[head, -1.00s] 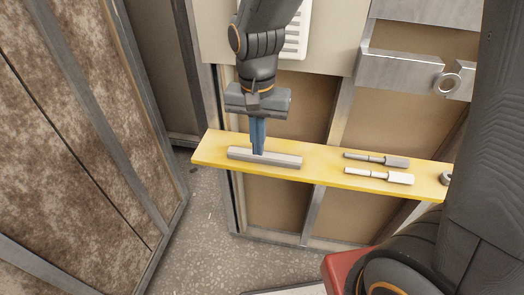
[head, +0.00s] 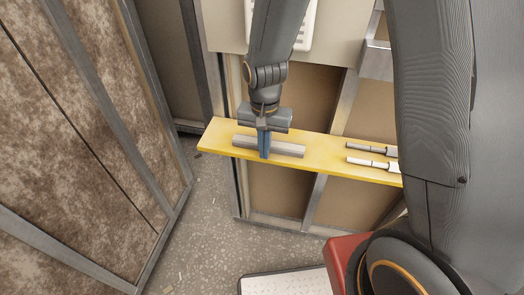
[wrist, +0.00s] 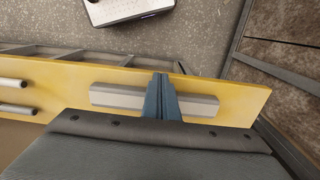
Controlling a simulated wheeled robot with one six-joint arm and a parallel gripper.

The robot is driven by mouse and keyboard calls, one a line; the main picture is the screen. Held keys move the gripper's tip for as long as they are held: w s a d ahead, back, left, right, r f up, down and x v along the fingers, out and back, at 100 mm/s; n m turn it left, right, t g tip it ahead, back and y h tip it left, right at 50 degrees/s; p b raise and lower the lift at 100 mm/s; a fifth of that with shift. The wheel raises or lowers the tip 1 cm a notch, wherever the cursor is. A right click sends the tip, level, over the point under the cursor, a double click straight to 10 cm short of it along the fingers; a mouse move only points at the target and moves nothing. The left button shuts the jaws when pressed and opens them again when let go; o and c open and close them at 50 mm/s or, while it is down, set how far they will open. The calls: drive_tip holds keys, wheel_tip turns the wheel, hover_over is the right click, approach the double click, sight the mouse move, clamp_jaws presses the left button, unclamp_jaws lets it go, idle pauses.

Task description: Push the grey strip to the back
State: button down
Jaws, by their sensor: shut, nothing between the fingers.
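The grey strip (head: 287,150) is a narrow bar lying lengthwise on the yellow shelf board (head: 330,162), near its left end. Bare yellow shows in front of it and behind it. My gripper (head: 264,155) points down with its blue fingers together and empty. The fingers cover the middle of the strip in the head view, with their tips at its near side. In the wrist view, the fingers (wrist: 160,78) cross in front of the strip (wrist: 118,96) and hide part of it right of its middle. I cannot tell whether they touch it.
Two pale rod-like tools (head: 372,164) lie on the board to the right of the strip. The framed wall panel (head: 300,95) stands behind the board. A brown marbled panel (head: 85,130) stands at the left. Speckled floor (head: 215,225) is open below.

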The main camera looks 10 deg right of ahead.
drive_tip(key=shift+w+d, duration=0.1)
drive_tip(key=shift+w, duration=0.15)
drive_tip(key=w, duration=0.2)
drive_tip(key=w+d, duration=0.1)
drive_tip(key=shift+w+d, duration=0.2)
drive_tip(key=shift+w, duration=0.2)
drive_tip(key=s, duration=0.1)
drive_tip(key=s+a+p, duration=0.1)
drive_tip(key=s, duration=0.2)
drive_tip(key=shift+a+r+p, duration=0.15)
drive_tip(key=shift+a+p, duration=0.15)
drive_tip(key=shift+p, duration=0.1)
wheel_tip(320, 180, up, 10)
drive_tip(key=b, duration=0.2)
drive_tip(key=shift+w, duration=0.1)
